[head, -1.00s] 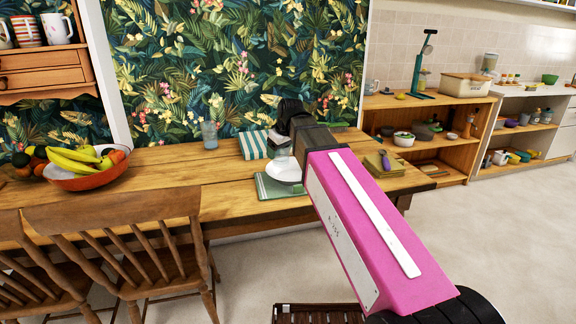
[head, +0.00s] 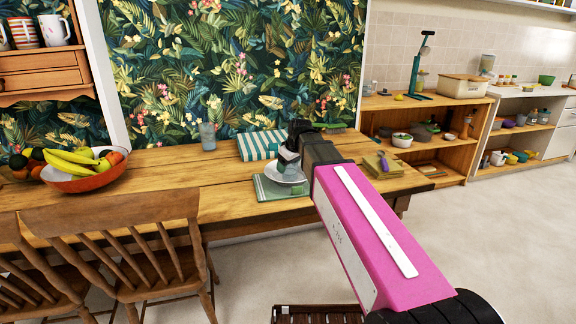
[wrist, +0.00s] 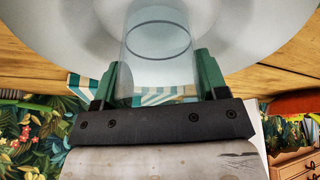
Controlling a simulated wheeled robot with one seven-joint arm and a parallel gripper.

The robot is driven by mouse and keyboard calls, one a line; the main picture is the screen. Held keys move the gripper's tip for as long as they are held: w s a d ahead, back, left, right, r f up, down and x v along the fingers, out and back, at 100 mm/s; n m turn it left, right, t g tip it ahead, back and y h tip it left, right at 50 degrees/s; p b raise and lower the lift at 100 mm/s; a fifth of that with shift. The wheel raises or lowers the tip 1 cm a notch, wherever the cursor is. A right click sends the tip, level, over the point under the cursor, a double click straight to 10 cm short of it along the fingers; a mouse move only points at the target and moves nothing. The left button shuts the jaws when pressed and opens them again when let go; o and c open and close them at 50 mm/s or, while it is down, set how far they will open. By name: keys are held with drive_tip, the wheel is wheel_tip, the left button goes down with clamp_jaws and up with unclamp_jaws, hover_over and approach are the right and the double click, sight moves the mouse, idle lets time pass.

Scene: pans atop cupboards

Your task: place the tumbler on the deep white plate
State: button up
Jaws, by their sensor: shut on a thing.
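The tumbler (wrist: 157,45) is clear bluish glass, held between the green fingers of my gripper (wrist: 157,78) in the wrist view. My gripper (head: 288,158) is shut on it in the head view, low over the deep white plate (head: 272,175). The plate also fills the upper wrist view (wrist: 235,30), behind the tumbler. The tumbler's far end lies over the plate's inside; I cannot tell whether it touches. The plate stands on a green mat on the wooden table.
Another clear glass (head: 207,136) stands further back on the left. A teal-striped cloth (head: 255,146) lies behind the plate. A fruit bowl (head: 85,182) is at the left, and small items (head: 384,165) are at the right. The table's left middle (head: 180,175) is clear.

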drive_tip(key=o, duration=1)
drive_tip(key=shift+f, duration=0.15)
drive_tip(key=shift+c, duration=0.2)
drive_tip(key=v, duration=1.2)
